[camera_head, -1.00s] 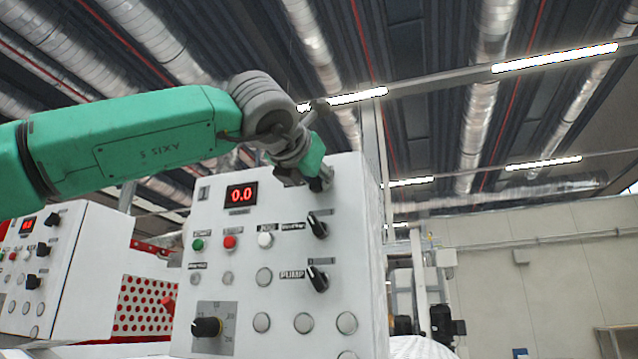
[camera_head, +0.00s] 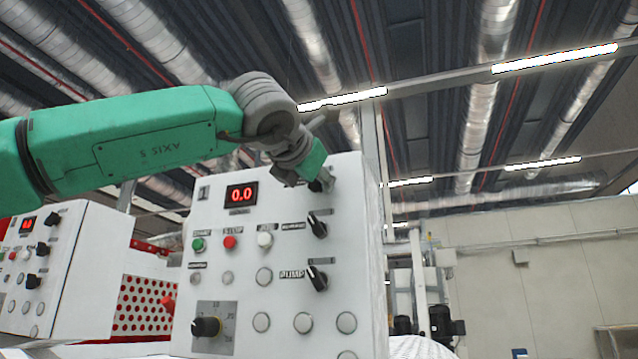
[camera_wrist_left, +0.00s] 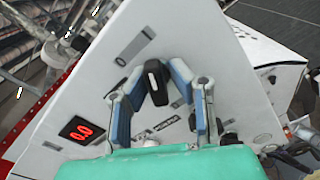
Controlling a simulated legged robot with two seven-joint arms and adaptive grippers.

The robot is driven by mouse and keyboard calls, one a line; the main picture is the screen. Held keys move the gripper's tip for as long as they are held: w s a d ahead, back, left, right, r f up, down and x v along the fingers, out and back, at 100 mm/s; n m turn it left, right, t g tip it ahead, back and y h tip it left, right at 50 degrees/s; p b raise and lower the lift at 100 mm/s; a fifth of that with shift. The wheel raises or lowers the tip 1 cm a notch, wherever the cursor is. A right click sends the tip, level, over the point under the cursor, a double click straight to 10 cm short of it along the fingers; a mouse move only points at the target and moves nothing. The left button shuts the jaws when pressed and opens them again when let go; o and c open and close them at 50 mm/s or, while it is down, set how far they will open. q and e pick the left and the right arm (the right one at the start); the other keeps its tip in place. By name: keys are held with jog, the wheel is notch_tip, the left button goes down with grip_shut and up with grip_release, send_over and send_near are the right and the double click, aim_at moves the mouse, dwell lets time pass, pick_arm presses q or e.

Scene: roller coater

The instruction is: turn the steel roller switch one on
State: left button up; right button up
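A white control panel (camera_head: 275,215) numbered 1 carries a column of black rotary switches on its right side. My left gripper (camera_head: 325,181) is at the topmost switch and mostly hides it in the head view. In the left wrist view, this black switch (camera_wrist_left: 157,82) stands between the two fingers of my left gripper (camera_wrist_left: 160,76). The fingers are apart, one on each side of the knob, with small gaps seeming to show. The label of this switch is not readable. My right gripper is not in view.
Below are a second black switch (camera_head: 317,225), a PUMP switch (camera_head: 317,278), green (camera_head: 198,244) and red (camera_head: 230,242) buttons and a dial (camera_head: 206,327). The red display (camera_head: 242,193) reads 0.0. A similar panel (camera_head: 75,265) stands at left. Space right of the panel looks open.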

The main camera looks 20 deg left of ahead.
pick_arm(q)
jog(key=shift+o, duration=0.5)
jog(key=shift+s+r, duration=0.1)
jog(key=shift+s, duration=0.05)
jog(key=shift+s, duration=0.15)
jog(key=s, duration=1.1)
jog(key=shift+s+a, duration=0.25)
jog(key=shift+s, duration=0.1)
